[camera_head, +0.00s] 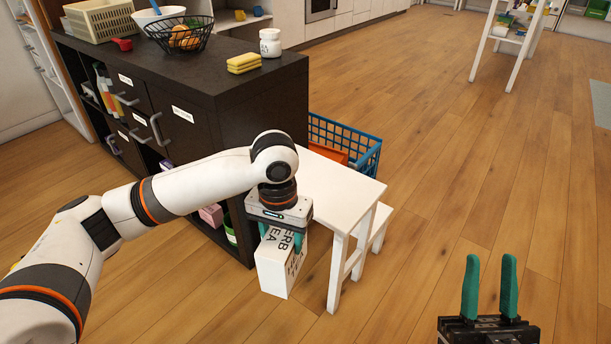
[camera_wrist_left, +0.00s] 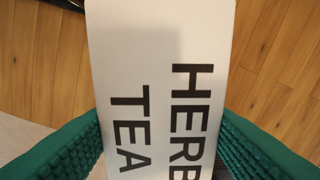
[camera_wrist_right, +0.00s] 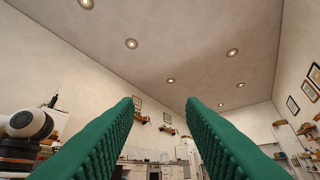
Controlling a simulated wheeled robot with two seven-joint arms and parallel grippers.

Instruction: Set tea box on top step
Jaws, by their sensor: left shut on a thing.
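A white tea box (camera_head: 277,264) lettered HERB TEA hangs below my left gripper (camera_head: 281,235), in front of the white step stool. My left gripper is shut on it, and in the left wrist view the box (camera_wrist_left: 160,60) fills the space between the green fingers. The white step stool (camera_head: 340,188) stands beside the dark counter, with its top step bare where it shows and a lower step (camera_head: 376,226) at its right. My arm hides part of the top step. My right gripper (camera_head: 488,290) is open, empty and pointing up at the lower right, away from the stool.
A blue crate (camera_head: 352,138) with an orange thing inside stands behind the stool. The dark counter (camera_head: 215,85) bears a fruit basket (camera_head: 180,38), a yellow sponge (camera_head: 243,63) and a white jar (camera_head: 270,43).

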